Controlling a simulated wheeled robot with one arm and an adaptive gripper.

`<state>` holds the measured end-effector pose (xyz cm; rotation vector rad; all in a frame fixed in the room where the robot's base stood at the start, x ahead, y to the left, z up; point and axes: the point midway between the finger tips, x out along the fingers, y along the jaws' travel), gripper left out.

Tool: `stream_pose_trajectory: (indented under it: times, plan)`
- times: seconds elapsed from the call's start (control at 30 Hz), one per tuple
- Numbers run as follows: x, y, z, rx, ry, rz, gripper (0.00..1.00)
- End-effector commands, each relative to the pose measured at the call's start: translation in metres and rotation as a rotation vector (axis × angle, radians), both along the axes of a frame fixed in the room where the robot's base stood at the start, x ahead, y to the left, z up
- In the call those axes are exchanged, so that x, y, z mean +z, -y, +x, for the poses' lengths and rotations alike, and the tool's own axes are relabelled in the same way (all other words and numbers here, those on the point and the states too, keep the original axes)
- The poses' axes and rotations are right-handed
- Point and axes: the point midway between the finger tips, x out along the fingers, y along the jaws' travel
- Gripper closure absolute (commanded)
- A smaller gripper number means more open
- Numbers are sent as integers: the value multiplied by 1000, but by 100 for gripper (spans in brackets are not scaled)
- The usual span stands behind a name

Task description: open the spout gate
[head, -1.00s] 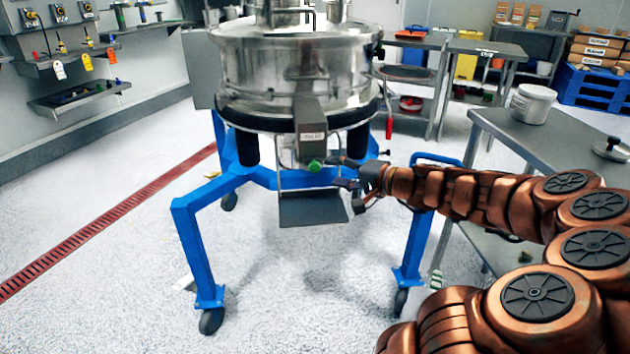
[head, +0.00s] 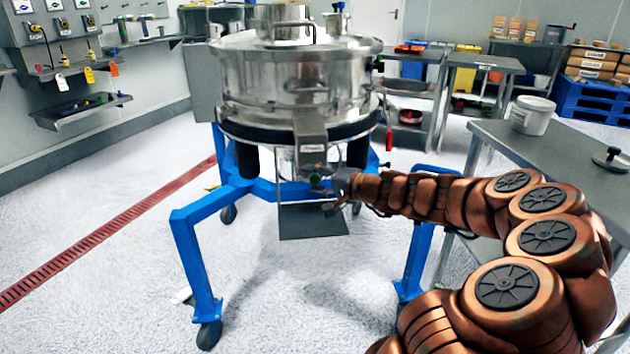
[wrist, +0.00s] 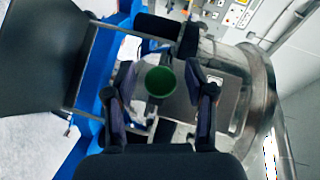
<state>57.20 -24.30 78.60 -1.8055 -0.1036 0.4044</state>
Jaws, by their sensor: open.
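The powder sifter (head: 290,75) is a round steel drum on a blue wheeled frame. A steel spout (head: 310,130) slopes down from its front. A green round knob (wrist: 160,82), likely the spout gate's handle, shows in the wrist view between the two fingers of my gripper (wrist: 161,90). The fingers are open, one on each side of the knob, with a gap to each. In the head view my gripper (head: 328,190) is beside the spout's lower end, and the knob is mostly hidden there.
A dark plate (head: 312,222) hangs below the spout; it also shows at the left of the wrist view (wrist: 40,55). Blue frame legs (head: 190,260) stand on either side. A steel table (head: 560,150) with a white tub (head: 532,115) is at the right. Floor in front is clear.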

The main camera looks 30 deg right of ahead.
Motion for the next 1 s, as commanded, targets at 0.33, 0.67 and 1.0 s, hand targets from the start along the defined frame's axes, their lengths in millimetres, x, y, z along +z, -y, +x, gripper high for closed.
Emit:
stream_pose_trajectory:
  times: [0.33,0.67,1.0]
  plan:
    - [0,0,0,0,0,0,54]
    - [0,0,0,0,0,0,88]
    - [0,0,0,0,0,0,100]
